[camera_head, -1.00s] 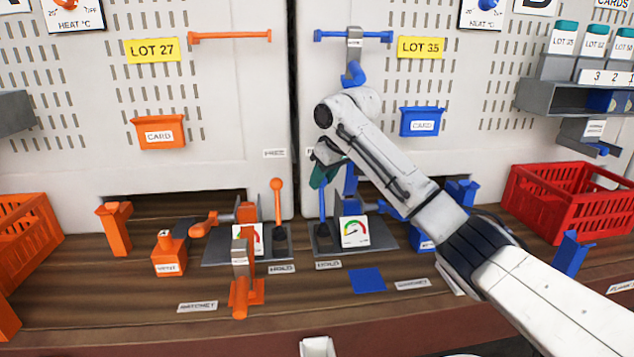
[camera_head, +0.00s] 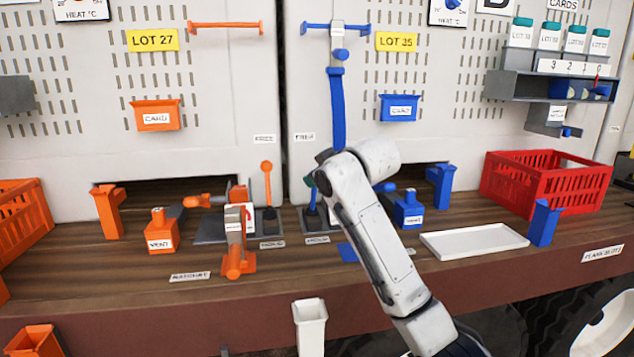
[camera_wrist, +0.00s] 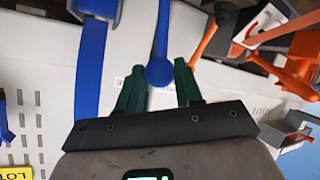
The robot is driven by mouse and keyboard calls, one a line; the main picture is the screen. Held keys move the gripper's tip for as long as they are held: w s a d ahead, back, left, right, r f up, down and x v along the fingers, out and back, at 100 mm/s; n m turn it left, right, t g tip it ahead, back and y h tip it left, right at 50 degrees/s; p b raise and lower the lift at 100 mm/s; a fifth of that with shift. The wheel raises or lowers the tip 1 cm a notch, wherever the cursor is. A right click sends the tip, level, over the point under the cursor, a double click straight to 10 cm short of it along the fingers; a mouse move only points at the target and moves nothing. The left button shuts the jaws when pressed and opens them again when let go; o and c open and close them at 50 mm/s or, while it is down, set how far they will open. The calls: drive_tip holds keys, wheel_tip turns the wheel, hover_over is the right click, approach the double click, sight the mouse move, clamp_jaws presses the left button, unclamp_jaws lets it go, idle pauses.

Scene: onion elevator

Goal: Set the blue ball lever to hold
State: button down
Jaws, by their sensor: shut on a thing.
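The blue ball lever (camera_head: 313,205) stands on its dark base by the blue machine. Its upper part is hidden behind my arm in the head view. In the wrist view its blue ball (camera_wrist: 159,72) sits between the two green fingers of my gripper (camera_wrist: 159,84), with the stem running away from it. My gripper is shut on the ball. In the head view only a bit of a green finger shows beside my arm. The HOLD label (camera_head: 317,240) lies in front of the lever base. The FREE label (camera_head: 304,137) is on the panel behind.
The orange ball lever (camera_head: 267,185) stands close on the left. A long blue bar (camera_head: 337,112) hangs above and behind; it also shows in the wrist view (camera_wrist: 90,70). A white tray (camera_head: 475,241) and a red crate (camera_head: 545,190) are at the right.

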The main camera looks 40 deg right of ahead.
drive_tip(key=shift+s+a+f, duration=0.15)
drive_tip(key=shift+s+f, duration=0.1)
drive_tip(key=shift+t, duration=0.3)
drive_tip(key=c, duration=0.8)
unclamp_jaws()
drive_tip(key=shift+o, duration=0.2)
